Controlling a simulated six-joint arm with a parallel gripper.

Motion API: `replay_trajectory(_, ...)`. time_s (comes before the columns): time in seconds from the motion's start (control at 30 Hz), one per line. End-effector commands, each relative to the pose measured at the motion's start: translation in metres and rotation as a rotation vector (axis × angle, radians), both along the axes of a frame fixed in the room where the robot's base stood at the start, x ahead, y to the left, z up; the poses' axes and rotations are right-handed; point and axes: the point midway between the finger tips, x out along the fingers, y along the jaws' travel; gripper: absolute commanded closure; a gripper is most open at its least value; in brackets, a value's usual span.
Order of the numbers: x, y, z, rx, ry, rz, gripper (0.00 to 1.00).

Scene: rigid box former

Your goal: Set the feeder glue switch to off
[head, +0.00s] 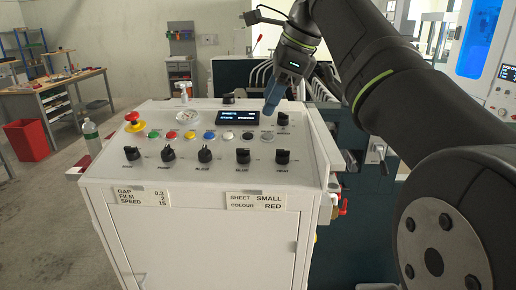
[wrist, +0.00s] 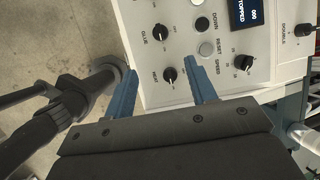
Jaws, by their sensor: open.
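The glue switch is a black rotary knob on the white control panel, labelled GLUE in the wrist view (wrist: 160,32). In the head view it is the front-row knob second from the right (head: 243,156). Its pointer setting is too small to tell. The HEAT knob (wrist: 170,74) is beside it, at the right end of the front row (head: 282,156). My gripper (head: 268,112) is open and empty above the panel's right part. In the wrist view its blue fingertips (wrist: 160,80) appear on either side of the HEAT knob, below the glue knob. No contact shows.
The panel also holds a SPEED knob (wrist: 243,62), a DOUBLE knob (wrist: 303,30), several coloured buttons, a display (head: 237,117) and a red emergency stop (head: 133,118). A spray bottle (head: 184,92) stands at the back and a clear bottle (head: 91,137) at the left.

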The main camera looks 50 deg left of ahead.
Motion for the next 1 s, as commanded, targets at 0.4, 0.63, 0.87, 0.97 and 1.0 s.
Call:
replay_trajectory(0.4,-0.013,0.037,-0.084,-0.002,-0.002,0.004,0.49)
replay_trajectory(0.63,-0.018,0.054,-0.120,-0.001,-0.003,0.003,0.49)
replay_trajectory(0.87,-0.020,0.061,-0.135,0.001,-0.005,0.003,0.49)
replay_trajectory(0.97,-0.020,0.062,-0.136,0.001,-0.005,0.003,0.49)
replay_trajectory(1.0,-0.020,0.062,-0.136,0.002,-0.005,0.002,0.49)
